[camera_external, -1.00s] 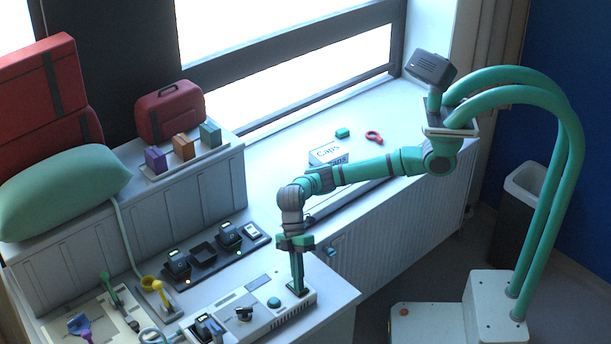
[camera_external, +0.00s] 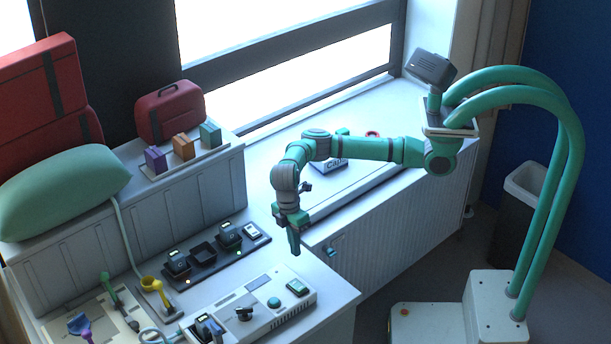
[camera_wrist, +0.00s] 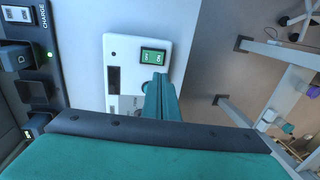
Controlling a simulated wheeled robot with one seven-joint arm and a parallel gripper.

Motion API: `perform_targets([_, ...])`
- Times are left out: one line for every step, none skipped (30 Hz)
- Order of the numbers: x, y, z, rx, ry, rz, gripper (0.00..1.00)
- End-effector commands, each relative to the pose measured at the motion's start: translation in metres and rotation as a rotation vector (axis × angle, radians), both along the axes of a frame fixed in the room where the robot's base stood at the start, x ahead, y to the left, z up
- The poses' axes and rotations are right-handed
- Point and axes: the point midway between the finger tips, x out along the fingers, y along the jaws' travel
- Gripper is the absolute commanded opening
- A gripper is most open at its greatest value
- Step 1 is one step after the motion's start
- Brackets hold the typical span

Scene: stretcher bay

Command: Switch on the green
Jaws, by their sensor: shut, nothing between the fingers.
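The green switch (camera_external: 297,287) is a small rectangular rocker in a dark frame, at the right end of the pale console (camera_external: 262,322). In the wrist view the green switch (camera_wrist: 153,56) shows pale marks on its face; I cannot tell which way it is set. My gripper (camera_external: 295,250) is shut and empty, pointing down above the console, clear of the switch. In the wrist view my gripper's fingers (camera_wrist: 160,80) are together just below the switch in the picture. A round teal button (camera_external: 274,302) sits beside the switch, and the fingers partly hide it in the wrist view.
A black knob (camera_external: 243,314) is on the console left of the button. A dark charging strip (camera_external: 212,258) with several devices lies behind it. The Caps box (camera_external: 328,168) is on the sill behind my arm. The counter right of the console is clear.

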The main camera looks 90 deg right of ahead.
Motion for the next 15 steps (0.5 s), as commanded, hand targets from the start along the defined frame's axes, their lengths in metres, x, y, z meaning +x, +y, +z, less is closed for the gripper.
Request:
perform_targets([0.0,0.0,0.0,0.0,0.0,0.0,0.0])
perform_targets([0.0,0.0,-0.001,0.0,0.0,0.0,0.0])
perform_targets([0.0,0.0,-0.002,0.0,0.0,0.0,0.0])
perform_targets([0.0,0.0,-0.004,0.0,0.0,0.0,0.0])
perform_targets([-0.001,0.001,-0.006,0.0,0.0,0.0,0.0])
perform_targets([-0.001,0.001,-0.009,0.001,-0.001,0.0,0.0])
perform_targets([-0.001,0.001,-0.012,0.001,-0.001,0.0,0.0])
perform_targets([-0.002,0.002,-0.016,0.0,0.0,0.0,0.0])
perform_targets([-0.002,0.002,-0.022,-0.001,0.001,0.0,0.0])
perform_targets([-0.003,0.003,-0.027,0.001,0.001,0.0,0.0])
perform_targets([-0.004,0.003,-0.032,-0.001,0.001,0.0,0.0])
perform_targets([-0.005,0.004,-0.04,-0.001,0.001,0.0,0.0])
perform_targets([-0.005,0.005,-0.045,0.0,0.001,0.001,0.0])
perform_targets([-0.006,0.005,-0.051,-0.001,0.001,0.001,0.0])
perform_targets([-0.007,0.007,-0.058,0.0,0.001,0.001,0.0])
